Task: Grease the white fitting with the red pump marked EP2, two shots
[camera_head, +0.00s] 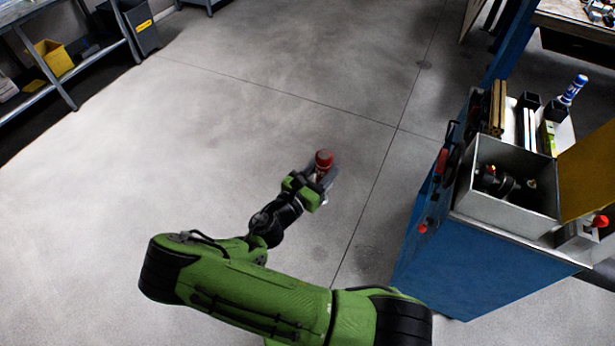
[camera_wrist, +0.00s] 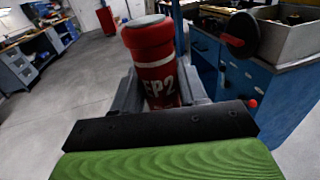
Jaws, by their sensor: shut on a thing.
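The red pump (camera_wrist: 152,62) is held upright in my gripper (camera_wrist: 160,98), and white letters reading EP2 show on its side in the wrist view. In the head view the red top of the pump (camera_head: 323,159) shows above my gripper (camera_head: 318,178), over open floor. The jaws are shut on the pump, one on each side of its body. Its lower end is hidden behind my gripper. I cannot make out the white fitting in either view.
A blue cabinet (camera_head: 470,248) stands to the right, with an open grey metal box (camera_head: 505,212) holding dark parts on top. Red knobs stick out from its left side. A shelf with a yellow bin (camera_head: 54,57) stands far left. The middle floor is clear.

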